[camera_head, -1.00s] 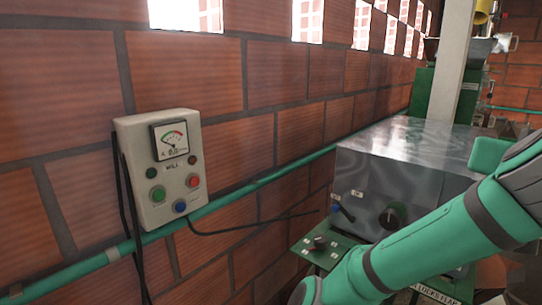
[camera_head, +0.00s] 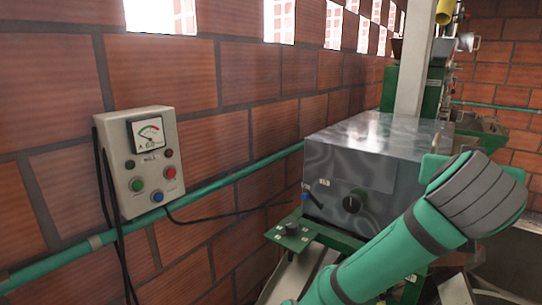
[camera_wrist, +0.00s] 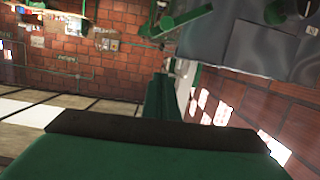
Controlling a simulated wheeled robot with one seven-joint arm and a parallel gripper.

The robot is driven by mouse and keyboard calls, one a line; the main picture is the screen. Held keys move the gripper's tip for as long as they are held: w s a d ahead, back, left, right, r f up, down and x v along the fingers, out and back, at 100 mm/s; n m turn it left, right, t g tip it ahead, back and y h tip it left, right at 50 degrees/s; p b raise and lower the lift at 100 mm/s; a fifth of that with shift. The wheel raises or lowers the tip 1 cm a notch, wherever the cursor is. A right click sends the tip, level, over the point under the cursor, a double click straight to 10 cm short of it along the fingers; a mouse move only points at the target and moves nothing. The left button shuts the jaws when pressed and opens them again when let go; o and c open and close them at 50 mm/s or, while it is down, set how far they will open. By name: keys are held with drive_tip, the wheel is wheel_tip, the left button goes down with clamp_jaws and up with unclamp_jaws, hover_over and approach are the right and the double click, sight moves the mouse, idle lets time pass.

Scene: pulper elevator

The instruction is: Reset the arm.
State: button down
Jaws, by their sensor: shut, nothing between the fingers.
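My green arm (camera_head: 400,245) crosses the lower right of the head view, with a dark grey joint at its bend. It runs down and left out of the bottom edge, so its end is hidden there. In the wrist view my gripper (camera_wrist: 155,128) fills the bottom as a wide green block with a dark edge. It is shut and nothing shows in it.
A grey control box (camera_head: 142,165) with a dial and buttons hangs on the brick wall at left, above a green pipe (camera_head: 240,185). A metal-topped machine (camera_head: 365,150) with a black knob stands behind my arm. A pale post (camera_head: 413,70) rises behind it.

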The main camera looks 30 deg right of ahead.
drive_tip(key=w+a+f+n+t, duration=0.2)
drive_tip(key=w+a+f+n, duration=0.15)
drive_tip(key=w+f, duration=0.65)
drive_tip(key=w+a+f+n+t, duration=0.1)
drive_tip(key=w+a+f+n, duration=0.35)
drive_tip(key=f, duration=0.85)
drive_tip(key=w+a+f+n+t+y, duration=0.2)
drive_tip(key=w+a+f+t, duration=0.1)
drive_tip(key=a+f, duration=0.55)
drive_tip(key=w+a+f+n+t+y, duration=0.1)
drive_tip(key=w+a+f+t, duration=0.15)
drive_tip(key=a+f, duration=0.55)
drive_tip(key=s+a+f+n+t+y, duration=0.1)
drive_tip(key=s+a+f+n+y, duration=0.2)
drive_tip(key=a+f, duration=0.5)
drive_tip(key=s+a+f+t+y, duration=0.1)
drive_tip(key=s+a+f+y, duration=0.2)
drive_tip(key=s+a+f, duration=0.55)
drive_tip(key=s+a+y, duration=0.5)
drive_tip(key=s+a, duration=1.2)
drive_tip(key=shift+a+r+y, duration=0.15)
drive_tip(key=shift+r+y, duration=0.25)
drive_tip(key=shift+r, duration=0.05)
